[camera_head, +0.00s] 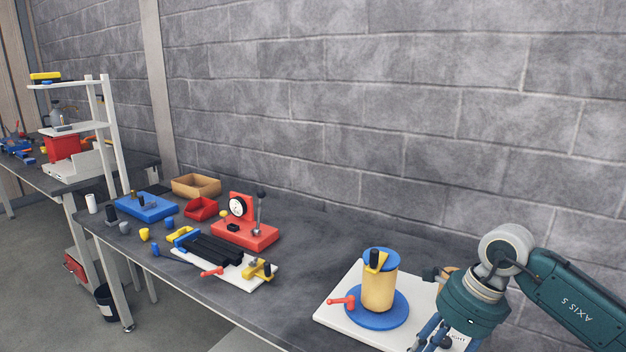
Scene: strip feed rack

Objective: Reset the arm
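One arm of mine, teal with a grey joint, comes in from the right edge; it is my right arm. Its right gripper (432,337) points down at the bottom edge, over the right part of a white base plate. The fingertips are cut off or too unclear to judge. My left arm and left gripper are not in view. Beside the arm, on the white base plate (337,318), stands a yellow cylinder (379,290) with a blue top and blue round foot. A red handle (342,302) sticks out to its left.
The dark table (290,300) runs along a grey block wall. A red press with a dial (246,233), a black-railed strip feed fixture (214,247), a cardboard box (196,187), a red bin (201,209) and a blue block (147,208) stand left. Bare tabletop lies between fixture and cylinder.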

